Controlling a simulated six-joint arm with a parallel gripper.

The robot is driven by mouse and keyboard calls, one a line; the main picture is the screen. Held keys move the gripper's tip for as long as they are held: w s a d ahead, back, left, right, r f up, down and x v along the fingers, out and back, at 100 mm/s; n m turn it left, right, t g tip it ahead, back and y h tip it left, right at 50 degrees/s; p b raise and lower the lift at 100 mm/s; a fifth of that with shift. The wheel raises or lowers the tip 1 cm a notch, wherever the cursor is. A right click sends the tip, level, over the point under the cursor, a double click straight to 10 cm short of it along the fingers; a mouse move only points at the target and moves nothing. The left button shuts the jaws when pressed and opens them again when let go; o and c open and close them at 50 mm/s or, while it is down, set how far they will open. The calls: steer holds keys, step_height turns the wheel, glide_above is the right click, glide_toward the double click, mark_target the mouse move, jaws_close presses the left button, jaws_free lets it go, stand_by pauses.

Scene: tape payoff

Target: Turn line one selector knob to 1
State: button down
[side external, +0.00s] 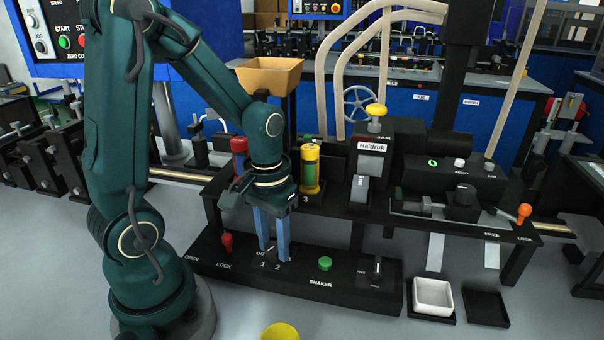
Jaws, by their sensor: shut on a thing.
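My gripper (274,250) points straight down at the front black panel (330,288). Its two blue fingers stand at the spot marked "off", "1" and "2" and are shut on the selector knob there. The knob is almost wholly hidden between the fingertips, so I cannot tell which mark it points to. The "1" and "2" labels show just in front of the fingers.
On the same panel are a red lever (227,243) at left, a green button (325,263) and another black knob (377,268) at right. A yellow-topped cylinder (310,168) stands close behind my gripper. A white tray (433,297) sits at right.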

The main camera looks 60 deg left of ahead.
mark_target(276, 247)
steer(key=c, duration=0.5)
jaws_free()
steer(key=shift+r, duration=2.6)
steer(key=shift+w+d+r, duration=0.1)
steer(key=shift+d+r, duration=0.05)
steer(key=shift+r, duration=0.15)
steer(key=s+d+r+m+t, duration=0.4)
steer(key=d+r+t, duration=0.1)
steer(key=r, duration=0.1)
steer(key=shift+d+m+t, duration=0.3)
steer(key=shift+m+t, duration=0.1)
